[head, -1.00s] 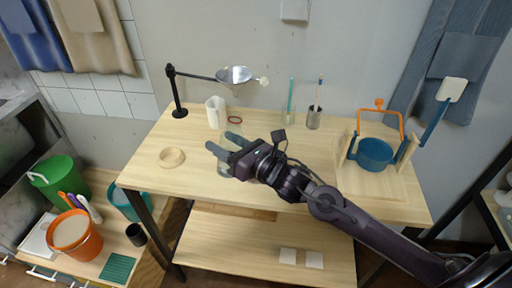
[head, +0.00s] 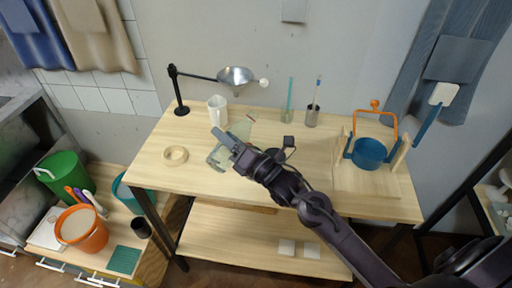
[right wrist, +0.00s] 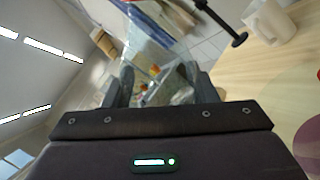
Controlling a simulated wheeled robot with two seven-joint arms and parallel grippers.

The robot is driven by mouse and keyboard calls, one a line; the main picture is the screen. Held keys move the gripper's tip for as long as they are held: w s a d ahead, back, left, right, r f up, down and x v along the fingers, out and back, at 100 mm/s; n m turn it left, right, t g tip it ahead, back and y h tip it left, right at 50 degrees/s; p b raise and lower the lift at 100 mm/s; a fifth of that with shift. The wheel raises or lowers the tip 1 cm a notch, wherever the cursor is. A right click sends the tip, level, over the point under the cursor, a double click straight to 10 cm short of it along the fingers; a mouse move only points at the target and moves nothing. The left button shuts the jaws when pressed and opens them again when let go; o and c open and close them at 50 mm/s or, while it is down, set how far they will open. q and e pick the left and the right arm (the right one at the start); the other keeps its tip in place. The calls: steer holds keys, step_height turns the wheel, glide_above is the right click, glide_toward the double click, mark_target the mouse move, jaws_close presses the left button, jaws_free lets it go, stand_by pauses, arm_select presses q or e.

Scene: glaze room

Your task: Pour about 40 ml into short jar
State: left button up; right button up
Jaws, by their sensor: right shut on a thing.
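My right gripper (head: 220,148) is shut on a clear glass vessel (head: 241,128), which is tilted and held above the left half of the table. In the right wrist view the clear glass (right wrist: 150,65) shows between the two fingers; I cannot tell its liquid level. A white jug (head: 217,109) stands just behind the gripper, and also shows in the right wrist view (right wrist: 270,22). I cannot make out which vessel is the short jar. My left gripper is not in view.
A metal funnel (head: 236,76) hangs from a black stand (head: 179,95) behind. A wooden ring (head: 175,155) lies at left. A blue pot (head: 369,153) sits at right.

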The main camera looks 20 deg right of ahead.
mark_target(218, 152)
steer(key=m, duration=0.2)
steer(key=f+m, duration=0.1)
steer(key=shift+s+a+t+h, duration=0.15)
steer(key=shift+a+t+h, duration=0.2)
steer(key=shift+t+h, duration=0.05)
steer(key=shift+a+f+m+h+b, duration=0.1)
steer(key=shift+f+m+h+b, duration=0.2)
steer(key=shift+f+m+b, duration=0.55)
steer(key=shift+a+f+m+t+h, duration=0.1)
steer(key=shift+f+m+t+h, duration=0.2)
steer(key=shift+m, duration=0.4)
steer(key=shift+a+f+m+t, duration=0.1)
steer(key=shift+f+m, duration=0.25)
steer(key=shift+m, duration=0.3)
steer(key=shift+r+m+p, duration=0.3)
steer(key=shift+m, duration=0.3)
steer(key=shift+r+m+h+p, duration=0.3)
steer(key=shift+r+m+p, duration=0.15)
steer(key=shift+m, duration=0.15)
steer(key=shift+f+m, duration=0.15)
steer(key=shift+m, duration=0.25)
steer(key=shift+s+a+h, duration=0.25)
steer(key=shift+a+h, duration=0.15)
steer(key=shift+a, duration=0.4)
